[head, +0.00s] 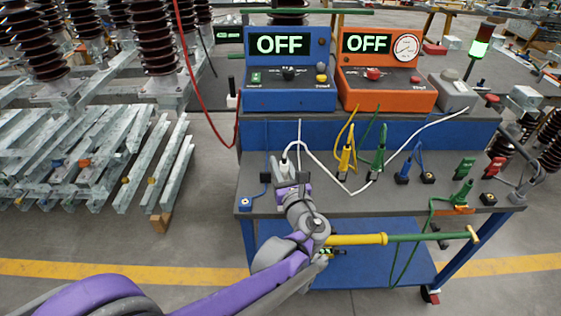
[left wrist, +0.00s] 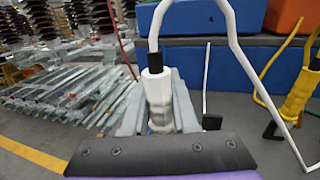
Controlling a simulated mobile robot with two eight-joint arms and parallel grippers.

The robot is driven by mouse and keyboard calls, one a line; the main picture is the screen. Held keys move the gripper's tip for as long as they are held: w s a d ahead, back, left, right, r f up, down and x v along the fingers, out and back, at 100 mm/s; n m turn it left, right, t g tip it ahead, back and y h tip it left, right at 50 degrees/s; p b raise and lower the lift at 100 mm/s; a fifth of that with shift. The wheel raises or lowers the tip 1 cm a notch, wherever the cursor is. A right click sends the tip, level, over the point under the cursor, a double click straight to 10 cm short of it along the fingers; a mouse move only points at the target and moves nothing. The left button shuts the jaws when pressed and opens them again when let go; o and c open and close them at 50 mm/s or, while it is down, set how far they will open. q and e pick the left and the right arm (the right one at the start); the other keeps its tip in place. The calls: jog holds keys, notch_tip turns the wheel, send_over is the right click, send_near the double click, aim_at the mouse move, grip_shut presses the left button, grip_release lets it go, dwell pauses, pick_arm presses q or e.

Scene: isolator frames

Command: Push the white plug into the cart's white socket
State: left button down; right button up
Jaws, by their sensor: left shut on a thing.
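My left gripper (head: 288,178) is over the left part of the cart's grey top (head: 330,200), shut on the white plug (head: 285,163). In the left wrist view the white plug (left wrist: 157,88) stands roughly upright between the jaws (left wrist: 158,115), its white cable rising from a black collar on top. The plug's lower end is hidden by the gripper. I cannot make out the white socket clearly; a small black block (left wrist: 212,122) with a thin white upright line above it shows right of the gripper. My right gripper is not in view.
A yellow plug (head: 345,158), a green plug (head: 379,158) and a blue plug (head: 404,172) stand to the right, with loose cables. Another green plug (head: 463,193) is further right. Blue (head: 289,70) and orange (head: 386,75) boxes reading OFF stand behind. A yellow-green pole (head: 385,239) crosses the cart's front.

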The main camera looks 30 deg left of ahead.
pick_arm(q)
jog(key=shift+f+b, duration=1.9)
jog(key=shift+f, duration=1.05)
jog(key=shift+f+b, duration=0.8)
jog(key=shift+f, duration=0.65)
jog(key=c, duration=0.6)
grip_release()
jog(key=p+v, duration=0.1)
jog(key=v, duration=0.9)
jog(key=shift+s+d, duration=0.3)
